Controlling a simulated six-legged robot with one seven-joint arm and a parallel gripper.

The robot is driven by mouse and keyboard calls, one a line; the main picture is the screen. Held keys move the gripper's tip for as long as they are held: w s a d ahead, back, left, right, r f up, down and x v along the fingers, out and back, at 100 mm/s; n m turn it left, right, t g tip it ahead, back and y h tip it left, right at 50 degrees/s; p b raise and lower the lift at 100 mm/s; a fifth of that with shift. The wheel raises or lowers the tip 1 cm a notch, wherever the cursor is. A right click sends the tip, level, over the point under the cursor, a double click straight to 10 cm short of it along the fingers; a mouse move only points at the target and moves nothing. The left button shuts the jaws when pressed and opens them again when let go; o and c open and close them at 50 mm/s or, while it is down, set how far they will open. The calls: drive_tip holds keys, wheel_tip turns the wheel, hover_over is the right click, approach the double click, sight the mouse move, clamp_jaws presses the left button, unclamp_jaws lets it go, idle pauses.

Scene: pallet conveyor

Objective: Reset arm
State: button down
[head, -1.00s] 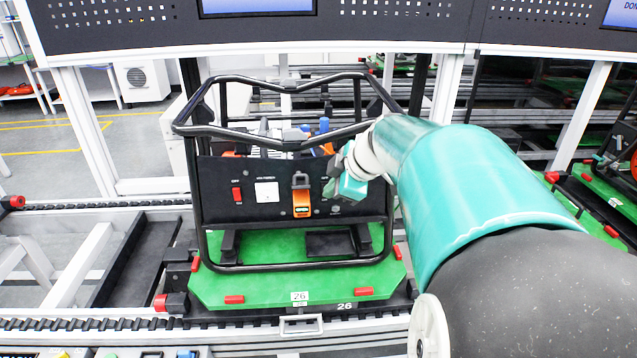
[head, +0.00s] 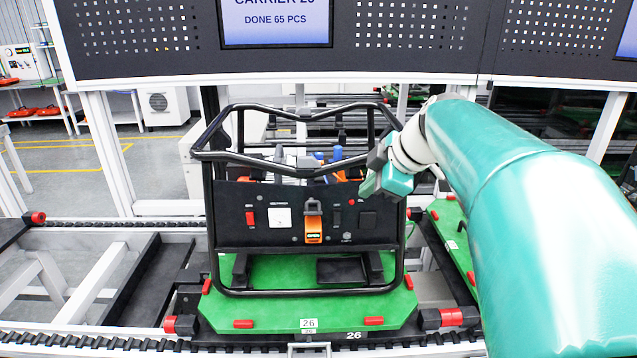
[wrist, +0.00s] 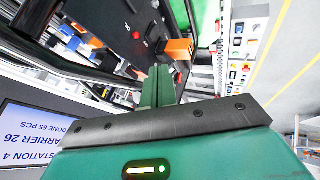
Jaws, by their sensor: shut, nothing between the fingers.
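My gripper (head: 376,174) is in front of the upper right part of the generator's black panel, below the frame's top bar. In the wrist view its green fingers (wrist: 158,88) are together, with nothing between them. The generator (head: 265,228) has a black tubular frame and stands upright on a green pallet (head: 275,308) marked 26. Its panel carries a red switch (head: 250,217), a white socket plate (head: 279,218) and an orange latch-like part (head: 313,225). The orange part also shows in the wrist view (wrist: 178,49), just beyond the fingertips. My arm hides part of the right side.
A conveyor rail (head: 110,343) runs along the front and another along the back. A perforated dark board with a screen (head: 276,20) hangs above. A second green pallet (head: 450,235) stands behind at right. The space left of the generator is open.

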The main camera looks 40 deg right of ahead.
drive_tip(key=shift+a, duration=0.1)
drive_tip(key=s+a+f+m, duration=0.2)
drive_tip(key=a+f+m, duration=0.1)
drive_tip(key=a, duration=0.6)
drive_tip(key=s+a+f+m+g, duration=0.1)
drive_tip(key=s+a+f+m, duration=0.2)
drive_tip(key=a, duration=0.6)
drive_tip(key=s+a+f+m+g, duration=0.1)
drive_tip(key=s+a+f+m, duration=0.2)
drive_tip(key=a+f, duration=0.4)
drive_tip(key=a, duration=0.2)
drive_tip(key=shift+a+m+h, duration=0.3)
drive_tip(key=shift+a, duration=0.1)
